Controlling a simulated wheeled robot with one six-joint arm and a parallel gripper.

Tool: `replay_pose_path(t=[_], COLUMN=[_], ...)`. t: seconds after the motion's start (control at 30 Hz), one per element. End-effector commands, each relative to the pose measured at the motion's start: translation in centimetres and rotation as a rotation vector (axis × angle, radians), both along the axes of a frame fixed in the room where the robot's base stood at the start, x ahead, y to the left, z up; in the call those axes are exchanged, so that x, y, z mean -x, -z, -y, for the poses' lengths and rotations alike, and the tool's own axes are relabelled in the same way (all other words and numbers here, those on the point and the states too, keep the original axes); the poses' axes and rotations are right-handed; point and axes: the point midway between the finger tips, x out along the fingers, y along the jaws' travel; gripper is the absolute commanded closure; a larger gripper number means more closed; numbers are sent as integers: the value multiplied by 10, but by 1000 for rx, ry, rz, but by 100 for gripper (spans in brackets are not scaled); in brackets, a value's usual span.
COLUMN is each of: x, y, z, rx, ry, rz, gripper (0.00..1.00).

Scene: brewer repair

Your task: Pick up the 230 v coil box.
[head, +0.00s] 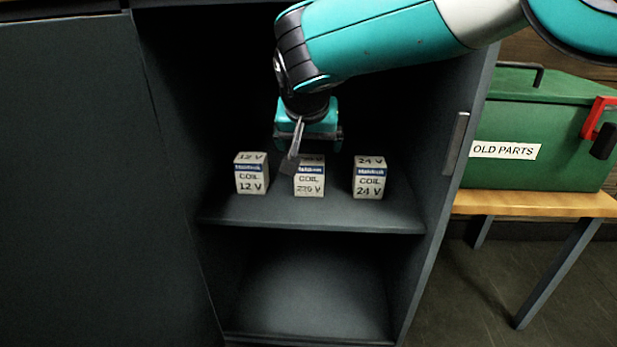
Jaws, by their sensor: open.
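The 230 V coil box (310,184) stands on the upper shelf of a dark cabinet, in the middle of a row of three small white boxes with a blue band. Its label looks like "COIL 230 V", though the print is small. My gripper (291,163) is open and comes down from above, at the upper left of this box. One finger covers part of the box's upper left in the picture. I cannot tell whether it touches the box. The other finger is mostly hidden.
The 12 V coil box (251,174) stands to the left and the 24 V coil box (369,178) to the right, with narrow gaps between. The cabinet shelf (308,215) has bare space in front. A green "OLD PARTS" box (540,115) sits on a wooden bench (540,204) at right.

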Motion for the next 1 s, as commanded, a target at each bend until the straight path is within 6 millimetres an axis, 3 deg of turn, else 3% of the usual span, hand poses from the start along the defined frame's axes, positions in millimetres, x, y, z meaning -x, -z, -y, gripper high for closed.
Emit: replay_pose_path(t=[0.03, 0.1, 0.37, 0.63, 1.0], x=[-6, -13, -25, -42, -49], y=[16, 25, 41, 75, 80], z=[2, 4, 5, 2, 1], rx=[0, 0, 0, 0, -1], ry=[5, 6, 7, 8, 5], rz=[0, 0, 0, 0, -1], gripper=[4, 4, 4, 4, 4])
